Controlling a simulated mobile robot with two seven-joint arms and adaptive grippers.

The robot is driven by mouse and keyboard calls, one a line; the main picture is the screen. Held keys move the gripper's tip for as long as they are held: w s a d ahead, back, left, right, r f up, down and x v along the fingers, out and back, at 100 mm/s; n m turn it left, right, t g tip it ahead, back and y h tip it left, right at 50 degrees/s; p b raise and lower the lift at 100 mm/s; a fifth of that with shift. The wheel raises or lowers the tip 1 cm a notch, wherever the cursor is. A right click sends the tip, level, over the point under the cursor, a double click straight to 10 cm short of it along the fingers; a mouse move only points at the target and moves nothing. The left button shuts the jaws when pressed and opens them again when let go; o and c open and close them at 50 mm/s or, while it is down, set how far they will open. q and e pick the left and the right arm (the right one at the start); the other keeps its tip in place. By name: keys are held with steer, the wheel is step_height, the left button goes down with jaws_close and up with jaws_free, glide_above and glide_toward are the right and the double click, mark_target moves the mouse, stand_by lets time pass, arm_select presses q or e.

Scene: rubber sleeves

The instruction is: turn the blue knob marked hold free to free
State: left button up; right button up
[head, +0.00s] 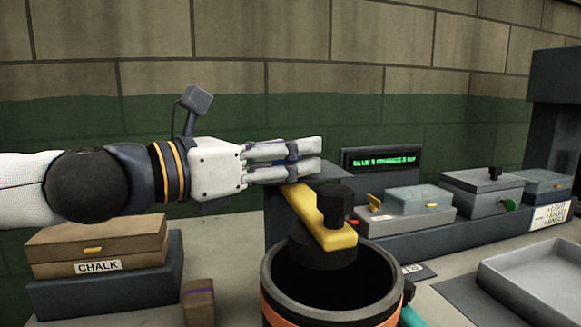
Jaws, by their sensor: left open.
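My left gripper (312,157) reaches in from the left, its fingers pointing right. It is open with nothing seen between its fingers, and in the picture it is just above the far end of a yellow bar (318,215). I cannot tell whether it touches the bar. The bar lies under a black knob (336,203) over a dark drum with an orange band (279,312). I cannot make out a blue knob or a hold free marking. A teal part (411,316) shows partly beside the drum at the bottom edge. My right gripper is not in view.
A brown box marked CHALK (98,268) sits on a dark block at left, near a small brown block (199,303). A green-lit display (381,160), grey boxes (412,203) and a shallow tray (540,270) are at right. A wall closes the back.

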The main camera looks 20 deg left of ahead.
arm_select(q)
steer(key=shift+w+d+r, duration=0.1)
steer(key=shift+w, duration=0.15)
steer(key=c, duration=1.2)
